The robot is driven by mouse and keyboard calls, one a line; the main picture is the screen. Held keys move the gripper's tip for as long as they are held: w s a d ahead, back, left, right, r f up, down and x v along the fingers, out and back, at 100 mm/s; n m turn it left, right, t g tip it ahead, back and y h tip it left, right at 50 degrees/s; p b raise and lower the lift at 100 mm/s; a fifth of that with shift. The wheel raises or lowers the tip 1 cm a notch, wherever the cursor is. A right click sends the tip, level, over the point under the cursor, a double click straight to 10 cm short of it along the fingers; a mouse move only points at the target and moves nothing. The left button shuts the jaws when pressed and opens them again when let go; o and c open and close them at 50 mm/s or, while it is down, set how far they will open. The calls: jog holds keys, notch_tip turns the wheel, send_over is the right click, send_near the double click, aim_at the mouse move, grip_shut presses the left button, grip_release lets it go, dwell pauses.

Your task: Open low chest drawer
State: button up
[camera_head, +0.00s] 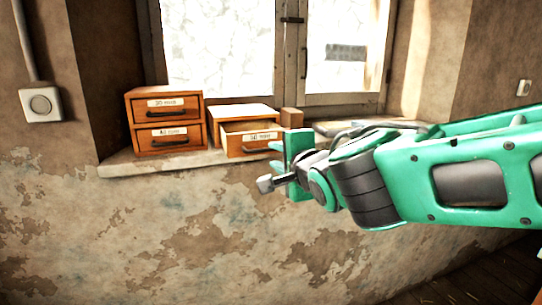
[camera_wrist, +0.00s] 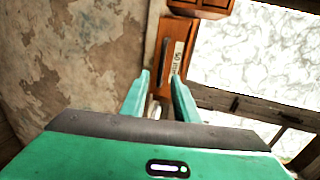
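The low chest (camera_head: 238,111) is a small wooden box on the window sill. Its labelled drawer (camera_head: 236,143) stands partly pulled out towards the room, with a dark handle low on its front. My gripper (camera_head: 277,158) is just right of the drawer front, overlapping its right end in the head view. In the wrist view, my green fingers (camera_wrist: 160,77) stand apart, with a gap between the tips. The drawer front (camera_wrist: 166,42) and its label lie just beyond them. I see nothing clearly held; whether a finger touches the drawer cannot be told.
A taller two-drawer chest (camera_head: 151,103) stands left on the sill (camera_head: 125,168), both drawers closed. A small wooden block (camera_head: 291,118) is right of the low chest. The window (camera_head: 218,45) is behind. Open space lies before the peeling wall (camera_head: 150,230).

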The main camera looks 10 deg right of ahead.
jog(key=shift+v, duration=1.45)
jog(key=s+d+f+n+g+h, duration=0.2)
jog(key=s+d+f+g+h, duration=0.15)
jog(key=d+f, duration=0.55)
jog(key=s+d+f+n+g+h, duration=0.1)
jog(key=s+d+f+g+h, duration=0.2)
jog(key=d, duration=1)
jog(key=s+d+f+n+g+y, duration=0.1)
jog(key=s+d+f+n+g, duration=0.1)
jog(key=s, duration=0.5)
jog(key=s+d+f+n+g+y, duration=0.2)
jog(key=s+f+g, duration=0.2)
jog(key=s, duration=0.3)
jog(key=s+d+f+n+g+y, duration=0.1)
jog(key=s+d+f+n+g, duration=0.1)
jog(key=s, duration=0.5)
jog(key=shift+s+f+n+g, duration=0.4)
jog(key=shift+f+g, duration=0.05)
jog(key=shift+f, duration=0.2)
jog(key=shift+d, duration=0.15)
